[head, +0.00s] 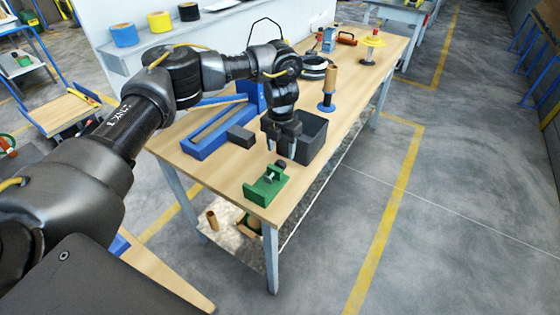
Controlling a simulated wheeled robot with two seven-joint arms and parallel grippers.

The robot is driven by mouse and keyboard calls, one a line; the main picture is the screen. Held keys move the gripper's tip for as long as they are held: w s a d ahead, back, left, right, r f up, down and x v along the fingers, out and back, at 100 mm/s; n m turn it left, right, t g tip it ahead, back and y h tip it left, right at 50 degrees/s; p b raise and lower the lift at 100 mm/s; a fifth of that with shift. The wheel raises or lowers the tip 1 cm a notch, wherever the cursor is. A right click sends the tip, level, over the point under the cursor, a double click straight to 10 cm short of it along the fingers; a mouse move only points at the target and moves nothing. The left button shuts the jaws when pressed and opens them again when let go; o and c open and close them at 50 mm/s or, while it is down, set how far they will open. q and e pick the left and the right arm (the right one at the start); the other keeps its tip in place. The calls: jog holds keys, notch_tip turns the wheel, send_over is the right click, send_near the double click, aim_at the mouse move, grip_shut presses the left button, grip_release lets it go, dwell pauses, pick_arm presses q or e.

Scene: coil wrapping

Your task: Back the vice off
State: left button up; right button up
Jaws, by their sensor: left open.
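The green vice (266,186) sits at the near corner of the wooden table, with a dark round part at its upper right end. My left gripper (283,151) points down just above and behind the vice, by that dark part. Its fingers are small in the view, and I cannot tell whether they touch it. It is open. My right gripper is not in the head view.
A dark grey bin (312,137) stands right behind the gripper. A blue frame (205,137) and a dark block (240,136) lie to the left. A spindle with a brown tube (329,82) stands farther back. The floor to the right is clear.

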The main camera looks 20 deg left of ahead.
aim_at(281, 161)
pick_arm(q)
notch_tip(281, 161, down, 6)
jog(key=shift+f, duration=0.15)
dwell(0.3)
